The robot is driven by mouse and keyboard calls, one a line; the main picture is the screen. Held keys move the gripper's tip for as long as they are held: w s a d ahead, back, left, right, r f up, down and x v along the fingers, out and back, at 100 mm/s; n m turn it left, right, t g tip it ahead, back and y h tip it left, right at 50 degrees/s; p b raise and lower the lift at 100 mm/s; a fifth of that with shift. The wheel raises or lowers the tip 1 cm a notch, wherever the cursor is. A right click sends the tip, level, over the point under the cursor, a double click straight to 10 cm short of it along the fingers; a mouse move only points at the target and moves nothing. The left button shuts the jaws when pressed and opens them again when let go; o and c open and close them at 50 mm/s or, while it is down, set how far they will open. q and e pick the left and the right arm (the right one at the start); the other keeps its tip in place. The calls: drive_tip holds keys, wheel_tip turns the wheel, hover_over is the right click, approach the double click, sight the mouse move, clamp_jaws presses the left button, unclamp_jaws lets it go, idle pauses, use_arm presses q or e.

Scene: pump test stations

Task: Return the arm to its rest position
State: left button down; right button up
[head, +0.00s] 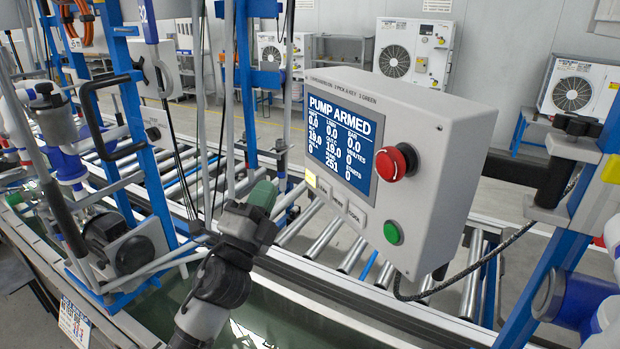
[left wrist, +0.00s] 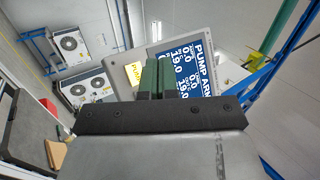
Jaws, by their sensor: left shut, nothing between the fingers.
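My left gripper (head: 264,194) is in front of the lower left of the grey control box (head: 445,150) in the head view, its arm rising from the bottom. Its green fingertips are together with nothing between them. They also show closed in the left wrist view (left wrist: 155,78), with the box's screen behind them. I cannot tell whether the fingertips touch the box. The screen (head: 345,138) reads PUMP ARMED. A red knob (head: 391,165) and a green button (head: 393,233) are on the box's front. My right gripper is not in view.
A roller conveyor (head: 325,240) runs behind and below the box. Blue posts, hoses and pump parts (head: 115,245) crowd the left. A blue post (head: 560,235) and a black cable (head: 470,262) are at the right. White fan units (head: 415,52) stand along the back wall.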

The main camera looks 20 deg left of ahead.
use_arm(q)
drive_tip(key=shift+f+y, duration=0.1)
drive_tip(key=shift+y, duration=0.2)
drive_tip(key=s+f+n+g+y, duration=0.35)
drive_tip(key=f+n+g, duration=0.2)
drive_tip(key=f, duration=0.45)
drive_tip(key=s+f+n+g+y, duration=0.2)
drive_tip(key=s+f+n+g, duration=0.3)
drive_tip(key=f+n, duration=0.3)
drive_tip(key=s+d+f+n+g+h, duration=0.15)
drive_tip(key=s+d+f+g, duration=0.35)
drive_tip(key=s, duration=0.5)
drive_tip(key=s+d+f+g+h, duration=0.2)
drive_tip(key=s+f+g+h, duration=0.1)
drive_tip(key=s+f+g, duration=0.45)
wheel_tip(320, 180, down, 28)
drive_tip(key=s+b, duration=0.2)
drive_tip(key=b, duration=0.1)
drive_tip(key=s+a+f+b, duration=0.2)
drive_tip(key=s+a+f, duration=0.1)
drive_tip(key=s+f, duration=1.3)
wheel_tip(320, 180, down, 4)
drive_tip(key=shift+s+r+b, duration=0.1)
drive_tip(key=shift+s+b, duration=0.05)
drive_tip(key=shift+b, duration=0.2)
